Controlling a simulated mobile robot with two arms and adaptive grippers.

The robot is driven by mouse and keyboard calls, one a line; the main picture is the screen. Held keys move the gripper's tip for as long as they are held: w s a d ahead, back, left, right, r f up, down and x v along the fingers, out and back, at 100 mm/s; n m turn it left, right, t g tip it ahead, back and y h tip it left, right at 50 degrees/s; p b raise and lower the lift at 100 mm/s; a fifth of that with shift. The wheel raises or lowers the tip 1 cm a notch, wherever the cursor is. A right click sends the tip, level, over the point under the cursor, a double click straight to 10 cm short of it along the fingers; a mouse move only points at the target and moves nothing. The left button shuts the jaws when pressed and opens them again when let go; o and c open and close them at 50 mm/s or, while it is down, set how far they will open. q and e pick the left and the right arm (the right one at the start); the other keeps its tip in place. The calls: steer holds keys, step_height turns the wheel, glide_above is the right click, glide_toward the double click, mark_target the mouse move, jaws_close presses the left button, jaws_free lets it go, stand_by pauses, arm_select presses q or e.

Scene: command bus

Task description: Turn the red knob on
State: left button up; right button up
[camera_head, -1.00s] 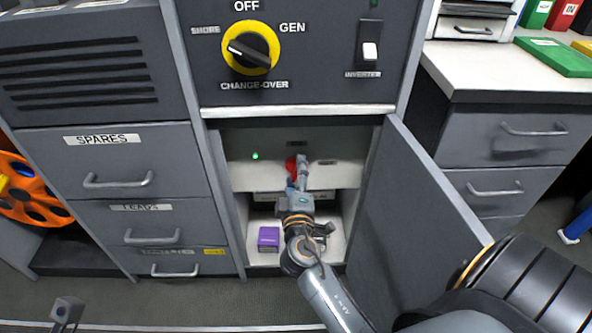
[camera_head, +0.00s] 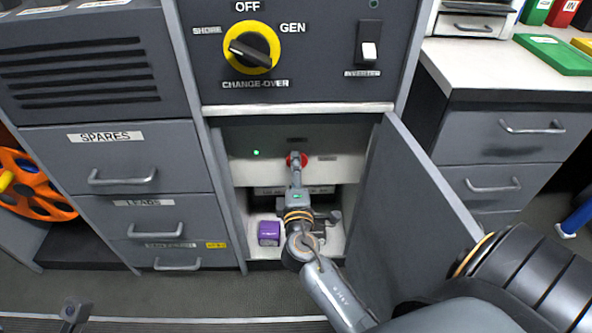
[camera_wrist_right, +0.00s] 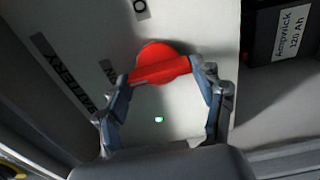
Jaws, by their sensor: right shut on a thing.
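The red knob (camera_head: 297,158) is on a pale panel (camera_head: 240,172) inside the open lower cabinet. In the right wrist view the red knob (camera_wrist_right: 160,65) has a round base and a raised bar. My right gripper (camera_wrist_right: 165,74) is shut on the knob's bar, one finger at each end. In the head view my right gripper (camera_head: 296,170) reaches into the cabinet and partly covers the knob. A green light (camera_head: 256,153) glows to the left of the knob. My left gripper (camera_head: 72,308) shows in part at the bottom left, away from the cabinet; its fingers are unclear.
The cabinet door (camera_head: 415,215) stands open to the right of my right arm. A purple box (camera_head: 268,232) sits on the cabinet floor. A battery (camera_wrist_right: 283,40) shows beside the panel. A yellow change-over switch (camera_head: 251,47) is above. Drawers (camera_head: 120,180) are to the left.

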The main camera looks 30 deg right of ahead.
steer(key=shift+r, duration=0.1)
steer(key=o, duration=1.2)
steer(key=shift+c, duration=0.2)
steer(key=v, duration=1.2)
